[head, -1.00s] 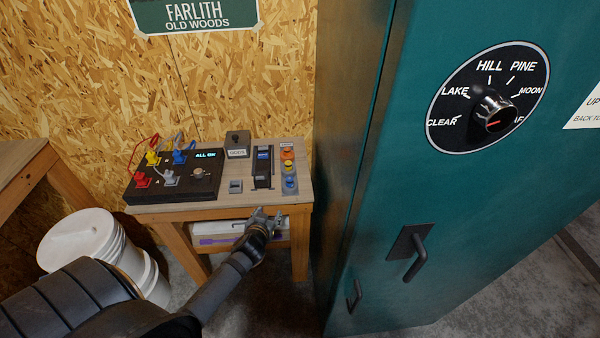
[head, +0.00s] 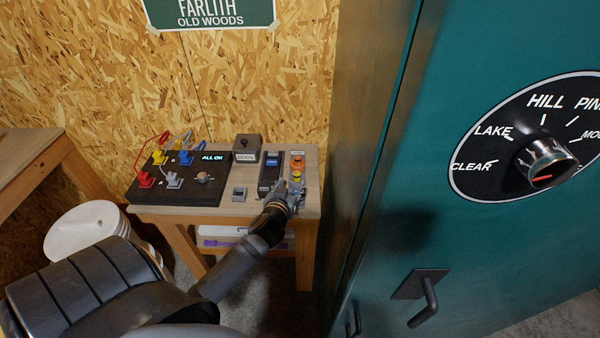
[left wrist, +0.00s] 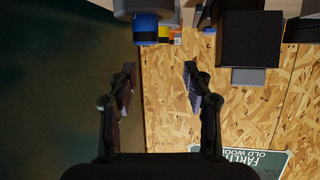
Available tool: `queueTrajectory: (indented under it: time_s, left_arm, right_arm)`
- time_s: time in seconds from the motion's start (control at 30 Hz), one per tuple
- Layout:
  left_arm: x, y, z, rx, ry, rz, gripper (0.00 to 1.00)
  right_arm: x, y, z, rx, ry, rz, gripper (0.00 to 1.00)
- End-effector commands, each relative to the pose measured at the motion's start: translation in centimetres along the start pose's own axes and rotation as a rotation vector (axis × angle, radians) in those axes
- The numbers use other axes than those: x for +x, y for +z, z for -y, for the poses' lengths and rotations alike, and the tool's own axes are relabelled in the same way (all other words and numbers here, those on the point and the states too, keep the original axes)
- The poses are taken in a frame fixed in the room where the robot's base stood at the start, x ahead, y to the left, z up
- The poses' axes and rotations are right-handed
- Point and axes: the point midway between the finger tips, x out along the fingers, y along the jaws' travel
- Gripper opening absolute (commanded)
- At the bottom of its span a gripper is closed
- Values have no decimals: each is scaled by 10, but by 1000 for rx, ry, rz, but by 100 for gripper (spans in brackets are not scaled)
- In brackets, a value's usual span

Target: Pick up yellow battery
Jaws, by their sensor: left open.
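The yellow battery (head: 296,177) stands in the row at the right end of the small plank bench (head: 227,202). In the head view it is partly hidden by my left gripper (head: 291,188), which is over the near end of that row. In the left wrist view a small yellow patch (left wrist: 164,33) shows behind a nearer blue battery (left wrist: 147,28). My left gripper (left wrist: 159,80) is open there, with nothing between its fingers. The batteries lie beyond its fingertips. My right gripper is not in view.
An orange battery (head: 298,164) stands behind the yellow one. A black device with a blue screen (head: 271,172) is left of the row. A black switch panel (head: 189,195) fills the bench's left side. A tall green cabinet (head: 385,200) stands close on the right.

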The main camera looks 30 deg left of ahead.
Motion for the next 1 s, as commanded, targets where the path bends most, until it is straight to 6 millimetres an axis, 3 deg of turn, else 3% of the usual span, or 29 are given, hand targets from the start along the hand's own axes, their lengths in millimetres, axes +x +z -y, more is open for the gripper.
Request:
queueTrajectory:
  time_s: [0.17, 0.4, 0.67, 0.9, 1.0]
  left_arm:
    - [8, -1, 0, 0, -1, 0, 50]
    - [47, -1, 0, -1, -1, -1, 50]
    - [59, -1, 0, 0, -1, 0, 50]
    - [96, 1, 0, 0, -1, 0, 50]
    - [104, 3, 0, 0, 0, 1, 50]
  right_arm:
    - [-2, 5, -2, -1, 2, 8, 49]
    - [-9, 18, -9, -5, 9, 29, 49]
    - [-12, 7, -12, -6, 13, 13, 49]
    - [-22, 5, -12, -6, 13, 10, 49]
    - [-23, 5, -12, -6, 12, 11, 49]
